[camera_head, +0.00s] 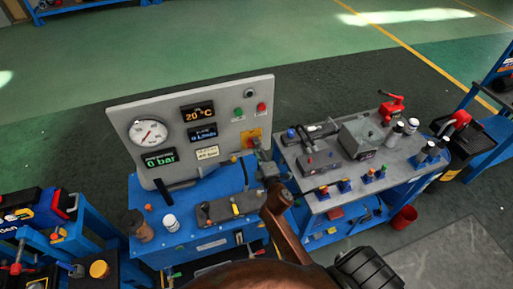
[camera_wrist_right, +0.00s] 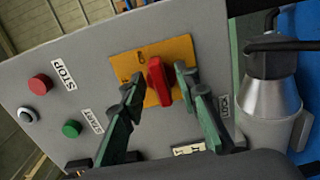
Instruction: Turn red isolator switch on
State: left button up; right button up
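The red isolator switch (camera_wrist_right: 158,82) is a red rotary handle on a yellow plate (camera_wrist_right: 180,49) on the grey panel. In the right wrist view its handle stands nearly upright in the picture. My right gripper (camera_wrist_right: 158,84) is open, its two green-grey fingers on either side of the handle. I cannot tell whether a finger touches it. In the head view the yellow plate (camera_head: 250,133) is at the panel's lower right, and my right gripper (camera_head: 264,160) is in front of it, partly hiding it. My left gripper is not in view.
The panel (camera_head: 225,102) also carries a gauge, displays and buttons. A red stop button (camera_wrist_right: 39,86) and a green start button (camera_wrist_right: 72,128) are left of the switch. A silver cylindrical fitting (camera_wrist_right: 272,110) stands close on the right. A tool-covered bench (camera_head: 405,165) adjoins the blue stand.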

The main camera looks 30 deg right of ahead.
jog(key=v, duration=1.2)
jog(key=shift+d, duration=0.1)
